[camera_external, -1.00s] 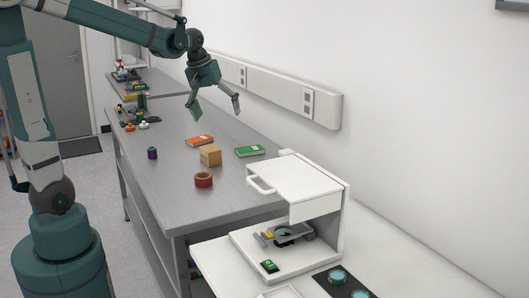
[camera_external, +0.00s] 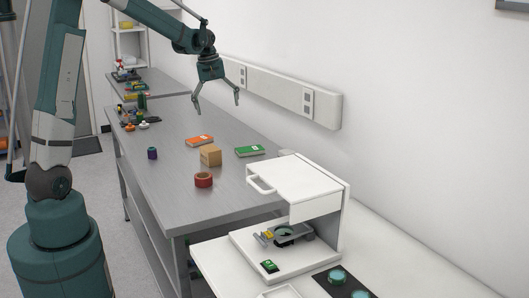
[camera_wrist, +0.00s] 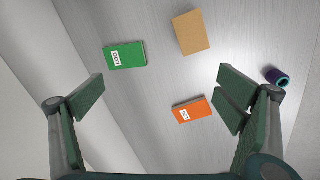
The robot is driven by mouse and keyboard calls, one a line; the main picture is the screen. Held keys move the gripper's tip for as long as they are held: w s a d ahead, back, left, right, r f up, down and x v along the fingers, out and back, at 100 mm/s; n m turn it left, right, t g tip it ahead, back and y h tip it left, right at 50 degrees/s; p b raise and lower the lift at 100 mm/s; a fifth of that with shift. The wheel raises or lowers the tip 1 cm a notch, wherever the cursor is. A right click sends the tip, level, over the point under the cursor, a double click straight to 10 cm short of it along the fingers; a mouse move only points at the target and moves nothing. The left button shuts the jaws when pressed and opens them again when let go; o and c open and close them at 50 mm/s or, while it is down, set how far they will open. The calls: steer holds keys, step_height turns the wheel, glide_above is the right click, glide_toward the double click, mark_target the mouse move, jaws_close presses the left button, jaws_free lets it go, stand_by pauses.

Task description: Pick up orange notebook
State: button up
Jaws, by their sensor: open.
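The orange notebook (camera_external: 200,140) lies flat on the grey table, just behind a cardboard box. In the wrist view the orange notebook (camera_wrist: 193,110) lies between my finger tips, closer to the right one, with a white label on its left part. My gripper (camera_external: 217,104) is open and empty, well above the table, above and slightly right of the notebook in the external view. In the wrist view the two fingers of my gripper (camera_wrist: 160,92) are spread wide at the left and right. Nothing hides the notebook.
A green notebook (camera_external: 249,151) and the cardboard box (camera_external: 211,155) lie near the orange one. A red tape roll (camera_external: 203,180) and a dark blue-purple roll (camera_external: 152,153) stand on the table (camera_external: 165,185). The white instrument (camera_external: 300,185) is at the front right. Wall outlets (camera_external: 307,100) run behind.

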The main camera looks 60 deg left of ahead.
steer(key=a+f+n+p, duration=0.1)
steer(key=a+f+n, duration=0.15)
steer(key=a, duration=0.45)
steer(key=a+f+n+p, duration=0.1)
steer(key=a+f+p, duration=0.15)
steer(key=a, duration=0.45)
steer(key=n+g+h+p, duration=0.1)
steer(key=n+h, duration=0.1)
steer(key=n, duration=0.1)
glide_toward(212, 140)
steer(key=shift+w+d+f+m, duration=0.25)
steer(key=shift+w+d+f, duration=0.1)
steer(key=shift+d+f, duration=0.05)
steer(key=shift+d+f, duration=0.2)
steer(key=shift+f, duration=1.1)
steer(key=shift+d+f, duration=0.25)
steer(key=shift+f, duration=1.05)
steer(key=shift+d+f, duration=0.2)
steer(key=shift+f, duration=1.05)
steer(key=c, duration=1)
